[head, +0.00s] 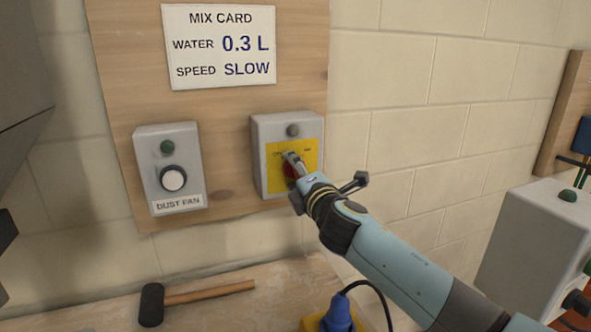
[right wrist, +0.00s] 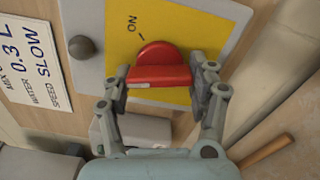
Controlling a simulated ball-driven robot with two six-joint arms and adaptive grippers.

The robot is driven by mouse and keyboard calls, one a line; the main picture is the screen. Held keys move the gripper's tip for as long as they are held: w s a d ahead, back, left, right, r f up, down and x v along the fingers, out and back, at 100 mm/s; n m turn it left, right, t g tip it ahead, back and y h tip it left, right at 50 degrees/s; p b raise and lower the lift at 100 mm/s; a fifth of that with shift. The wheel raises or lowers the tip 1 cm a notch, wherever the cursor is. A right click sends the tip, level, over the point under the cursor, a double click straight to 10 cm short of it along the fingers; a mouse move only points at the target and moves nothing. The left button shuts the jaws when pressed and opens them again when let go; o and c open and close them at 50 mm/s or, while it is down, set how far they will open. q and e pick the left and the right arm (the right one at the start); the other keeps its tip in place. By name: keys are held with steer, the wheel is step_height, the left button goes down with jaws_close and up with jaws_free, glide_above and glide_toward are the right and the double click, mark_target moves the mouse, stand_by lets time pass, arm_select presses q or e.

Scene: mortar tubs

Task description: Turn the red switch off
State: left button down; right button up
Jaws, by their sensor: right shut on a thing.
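The red switch (head: 290,170) is a rotary knob on the yellow plate (head: 312,156) of a grey box (head: 259,160) on the wooden board. In the head view my gripper partly covers it. In the right wrist view the red switch (right wrist: 158,66) shows its grip bar lying crosswise, with the word ON and a short mark above it to the left. My right gripper (head: 293,168) has its fingers on both sides of the knob, shut on it; they also show in the wrist view (right wrist: 162,82). My left gripper is not in view.
A grey lamp (head: 293,130) sits above the plate. To the left is the dust fan box (head: 170,185), with a mix card (head: 219,46) above. A mallet (head: 205,293) and a blue plug (head: 338,314) are below. Another grey box (head: 525,250) stands at right.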

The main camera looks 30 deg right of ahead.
steer(key=n+p, duration=0.1)
steer(key=n, duration=0.4)
steer(key=shift+f+n, duration=0.15)
steer(key=shift+n, duration=0.25)
steer(key=shift+d, duration=0.1)
stand_by(0.3)
steer(key=o, duration=1.2)
steer(key=shift+s, duration=0.15)
steer(key=v, duration=1.1)
steer(key=shift+s, duration=0.35)
steer(key=shift+s+f, duration=0.1)
steer(key=shift+f, duration=0.05)
